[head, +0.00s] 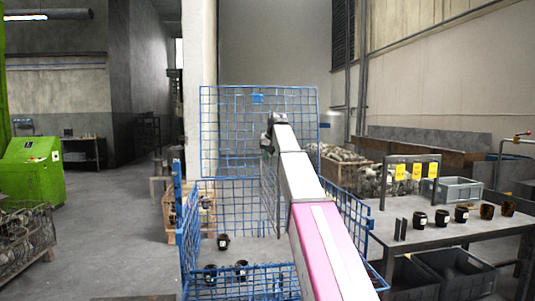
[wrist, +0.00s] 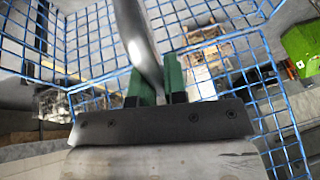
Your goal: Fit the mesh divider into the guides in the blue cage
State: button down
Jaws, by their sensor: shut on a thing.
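The blue cage (head: 203,130) stands in the middle of the head view, with a tall mesh back and lower sides. My gripper (head: 268,135) is above the inside of the cage, in front of its tall back wall. In the wrist view my gripper (wrist: 156,85) has its green fingers shut on the mesh divider (wrist: 139,35), which shows there as a grey edge. In the head view the grey divider (head: 269,190) hangs below the gripper, upright and nearly edge-on. My arm hides part of the cage's right side. I cannot make out the guides or whether the divider touches them.
Several dark cups, one of them here (head: 223,242), stand inside the cage at the left. A grey table (head: 420,240) at the right holds more dark cups (head: 461,214) and a grey tray (head: 457,190). A green machine (head: 33,170) stands at the left. The floor between is clear.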

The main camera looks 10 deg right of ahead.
notch_tip(320, 180, down, 11)
jog(key=shift+f, duration=0.2)
dwell(1.6)
jog(key=shift+f, duration=0.65)
dwell(1.0)
jog(key=shift+f, duration=5.55)
jog(key=c, duration=0.6)
grip_release()
jog(key=shift+f, duration=0.1)
